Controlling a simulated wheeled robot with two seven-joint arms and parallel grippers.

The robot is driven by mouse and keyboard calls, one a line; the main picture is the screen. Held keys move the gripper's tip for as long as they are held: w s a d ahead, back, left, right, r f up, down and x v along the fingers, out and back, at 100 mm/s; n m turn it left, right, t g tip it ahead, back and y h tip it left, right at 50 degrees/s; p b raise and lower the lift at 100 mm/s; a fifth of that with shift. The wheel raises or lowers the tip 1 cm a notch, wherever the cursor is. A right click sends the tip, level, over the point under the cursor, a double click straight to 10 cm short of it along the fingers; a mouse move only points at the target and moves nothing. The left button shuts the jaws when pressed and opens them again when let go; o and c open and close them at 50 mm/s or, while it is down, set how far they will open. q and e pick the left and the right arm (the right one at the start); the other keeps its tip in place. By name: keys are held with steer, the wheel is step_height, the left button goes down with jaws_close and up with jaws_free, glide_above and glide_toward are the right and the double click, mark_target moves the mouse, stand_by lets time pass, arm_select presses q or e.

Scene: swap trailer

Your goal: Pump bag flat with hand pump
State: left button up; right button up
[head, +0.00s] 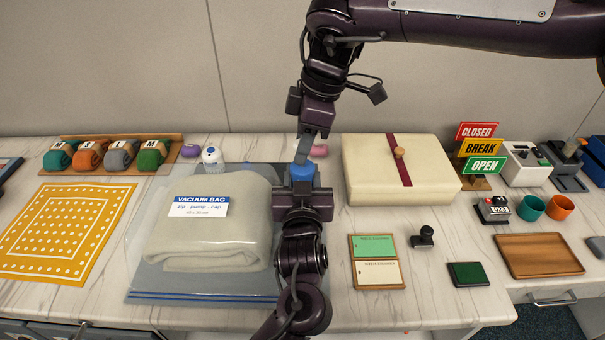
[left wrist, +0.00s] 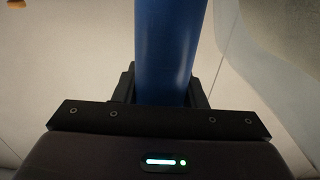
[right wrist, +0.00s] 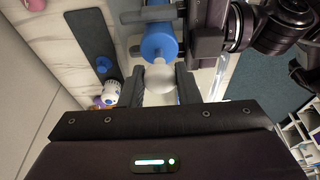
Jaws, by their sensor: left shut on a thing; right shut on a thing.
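The vacuum bag (head: 150,283) lies on the counter in the head view, with a puffy folded pale textile (head: 225,240) inside and a white label (head: 198,207) on top. The hand pump has a blue barrel (head: 302,172) and stands over the bag's right part. My left gripper (head: 302,203) is shut on the barrel, which also fills the jaws in the left wrist view (left wrist: 168,50). My right gripper (right wrist: 160,88), directly above, is shut on the pale pump handle (right wrist: 159,76). The pump's lower end is hidden behind my left arm.
A white bottle-like item (head: 212,157) stands at the bag's back edge. A cream box (head: 370,170) with a red band is close to the right of the pump. A yellow cloth (head: 65,230) lies left. Stamps and a wooden tray (head: 540,258) are farther right.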

steer(key=shift+a+v, duration=0.25)
steer(key=shift+v, duration=0.8)
steer(key=shift+a+v, duration=0.25)
steer(key=shift+v, duration=0.75)
steer(key=shift+a+v, duration=0.25)
steer(key=shift+v, duration=0.8)
steer(key=shift+r, duration=0.15)
steer(key=x, duration=0.2)
steer(key=d+x, duration=0.1)
steer(key=x, duration=0.4)
steer(key=shift+d+f, duration=0.3)
steer(key=shift+f, duration=0.2)
steer(key=shift+r, duration=0.15)
steer(key=shift+a+r+v, duration=0.1)
steer(key=shift+a+v, duration=0.2)
steer(key=shift+v, duration=0.95)
steer(key=shift+a+r+v, duration=0.1)
steer(key=shift+a+v, duration=0.2)
steer(key=shift+v, duration=0.95)
steer(key=shift+a+v, duration=0.3)
steer(key=shift+v, duration=0.9)
steer(key=x, duration=0.2)
steer(key=d+x, duration=0.1)
steer(key=x, duration=0.2)
steer(key=d+x, duration=0.1)
steer(key=x, duration=0.1)
steer(key=shift+a+f, duration=0.1)
steer(key=shift+f, duration=0.5)
steer(key=shift+r, duration=0.2)
